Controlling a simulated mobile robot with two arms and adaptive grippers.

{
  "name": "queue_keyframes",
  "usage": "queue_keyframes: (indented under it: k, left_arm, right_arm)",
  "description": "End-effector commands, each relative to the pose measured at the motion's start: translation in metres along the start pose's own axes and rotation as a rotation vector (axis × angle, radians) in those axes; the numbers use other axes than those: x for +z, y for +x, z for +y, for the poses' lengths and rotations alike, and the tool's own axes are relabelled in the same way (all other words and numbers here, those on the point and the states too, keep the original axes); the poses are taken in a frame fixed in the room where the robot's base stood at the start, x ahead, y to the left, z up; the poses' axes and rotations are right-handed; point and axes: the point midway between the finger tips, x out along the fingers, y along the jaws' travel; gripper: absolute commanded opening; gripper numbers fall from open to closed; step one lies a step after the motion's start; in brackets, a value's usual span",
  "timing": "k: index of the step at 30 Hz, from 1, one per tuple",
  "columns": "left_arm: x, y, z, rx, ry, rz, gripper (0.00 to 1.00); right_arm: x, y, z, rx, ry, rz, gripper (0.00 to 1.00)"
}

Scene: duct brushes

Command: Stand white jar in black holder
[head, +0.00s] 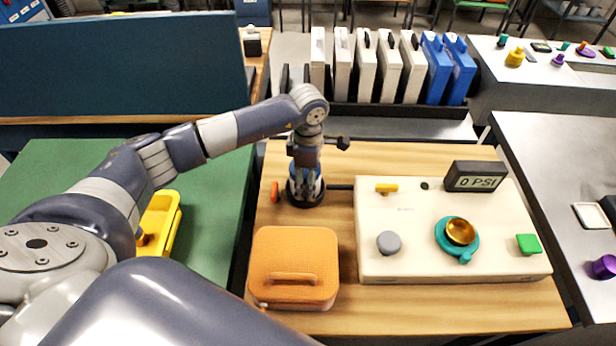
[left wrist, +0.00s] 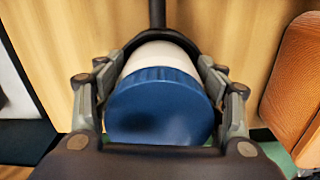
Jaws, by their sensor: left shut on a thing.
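The white jar (left wrist: 163,57) with a blue lid (left wrist: 160,105) fills the middle of the left wrist view, its lid toward the camera. My left gripper (head: 306,165) is shut on it, one finger on each side. The black holder (left wrist: 126,45) is a ring on a dark bar; its rim shows around the jar's far end. In the head view the holder (head: 306,203) is low over the wooden table, directly under my gripper, and the jar looks upright in it. Whether the jar's base rests on the bottom is hidden. My right gripper is not in view.
A cream box (head: 450,262) with knobs and a gauge stands right of the holder. An orange case (head: 294,247) lies in front, and a small orange object (head: 275,191) is just left. A yellow tray (head: 170,205) sits on the green table. White and blue binders (head: 390,68) stand behind.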

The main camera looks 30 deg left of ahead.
Motion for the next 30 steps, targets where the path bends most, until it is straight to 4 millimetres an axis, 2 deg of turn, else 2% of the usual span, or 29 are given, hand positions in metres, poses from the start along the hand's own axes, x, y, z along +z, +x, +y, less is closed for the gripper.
queue_keyframes:
  k: [18, 19, 21, 30]
  left_arm:
    - [0.000, 0.016, -0.003, -0.005, 0.001, 0.002, 0.32]
    - [0.000, 0.017, -0.003, -0.007, 0.001, 0.003, 0.66]
    - [-0.001, 0.018, -0.004, -0.008, 0.001, 0.004, 0.82]
    - [-0.001, 0.015, -0.002, -0.006, 0.001, 0.003, 0.84]
  right_arm:
    - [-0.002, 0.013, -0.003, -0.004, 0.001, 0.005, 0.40]
    - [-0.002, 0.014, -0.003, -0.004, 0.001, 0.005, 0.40]
    - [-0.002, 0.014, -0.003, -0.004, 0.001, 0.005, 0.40]
    - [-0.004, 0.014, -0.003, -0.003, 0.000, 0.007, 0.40]
